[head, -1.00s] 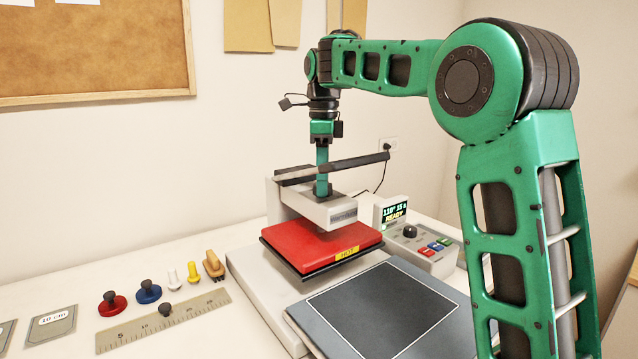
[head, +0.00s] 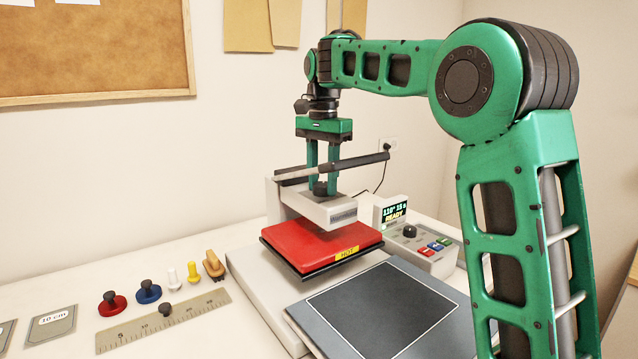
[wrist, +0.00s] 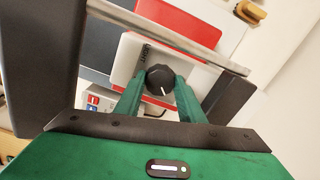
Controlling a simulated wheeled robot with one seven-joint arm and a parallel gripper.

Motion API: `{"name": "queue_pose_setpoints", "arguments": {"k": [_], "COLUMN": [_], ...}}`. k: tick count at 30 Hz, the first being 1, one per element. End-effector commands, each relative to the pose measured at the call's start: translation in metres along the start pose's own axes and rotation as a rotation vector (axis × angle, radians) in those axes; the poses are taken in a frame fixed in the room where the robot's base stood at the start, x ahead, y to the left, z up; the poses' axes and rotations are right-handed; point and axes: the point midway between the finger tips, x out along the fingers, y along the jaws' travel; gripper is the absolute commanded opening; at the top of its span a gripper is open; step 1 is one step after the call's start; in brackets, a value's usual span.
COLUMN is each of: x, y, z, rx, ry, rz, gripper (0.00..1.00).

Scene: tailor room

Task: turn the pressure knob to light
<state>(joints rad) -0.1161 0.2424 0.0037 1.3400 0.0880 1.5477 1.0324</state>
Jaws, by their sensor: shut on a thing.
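The black pressure knob (head: 320,188) sits on top of the grey press head (head: 325,211). In the wrist view the knob (wrist: 160,77) has a white pointer line, which points toward the gripper body at the bottom of the picture. My gripper (head: 320,185) comes straight down from above. Its green fingers are shut on the knob, one on each side; the wrist view shows both fingers (wrist: 158,88) against it.
The press lever (head: 345,164) passes close by the fingers. Below hangs the red plate (head: 322,243) marked HOT. A control box (head: 430,262) with a black knob and coloured buttons and a display reading READY (head: 395,212) stand to the right. A ruler (head: 165,322) and small tools lie left.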

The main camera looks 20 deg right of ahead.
Motion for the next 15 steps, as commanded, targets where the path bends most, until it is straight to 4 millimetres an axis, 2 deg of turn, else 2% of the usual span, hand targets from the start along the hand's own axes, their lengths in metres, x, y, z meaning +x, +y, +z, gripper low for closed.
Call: {"name": "queue_pose_setpoints", "arguments": {"k": [15], "x": [-0.0005], "y": [0.0], "z": [-0.002], "rx": [-0.485], "ry": [0.003], "rz": [-0.003], "gripper": [0.13]}}
